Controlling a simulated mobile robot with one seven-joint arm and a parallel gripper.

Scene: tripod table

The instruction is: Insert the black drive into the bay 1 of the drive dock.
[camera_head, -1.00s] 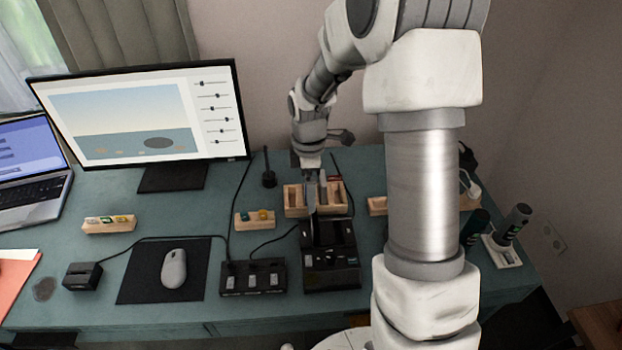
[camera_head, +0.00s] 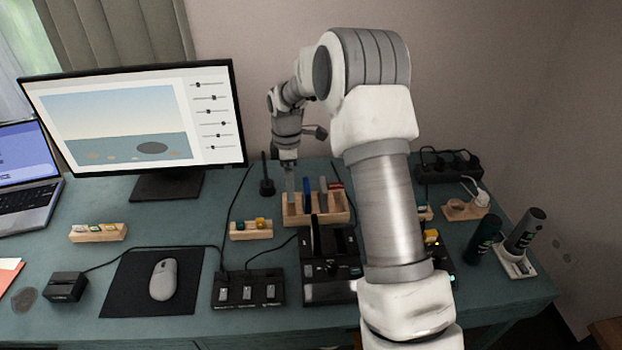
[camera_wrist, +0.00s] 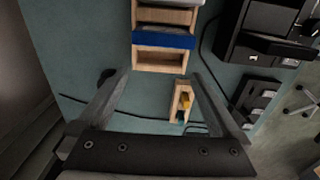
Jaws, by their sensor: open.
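The black drive (camera_head: 315,236) stands upright in the left part of the black drive dock (camera_head: 330,288). Its lower end is hidden inside the dock, and I cannot read the bay number. In the wrist view the dock (camera_wrist: 257,24) is at the upper right, with the black drive (camera_wrist: 272,45) sticking out of it. My gripper (camera_head: 291,190) is open and empty, apart from the drive, over the left end of the wooden rack (camera_head: 318,218). In the wrist view its spread fingers (camera_wrist: 161,76) have nothing between them, and the rack (camera_wrist: 160,62) is beyond them.
The rack holds a blue drive (camera_head: 308,188), a grey one (camera_head: 322,188) and a red one (camera_head: 336,185). A small wooden holder (camera_head: 251,233), a black switch box (camera_head: 248,290) and cables lie left of the dock. The monitor (camera_head: 135,120) stands behind left. My arm hides the dock's right side.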

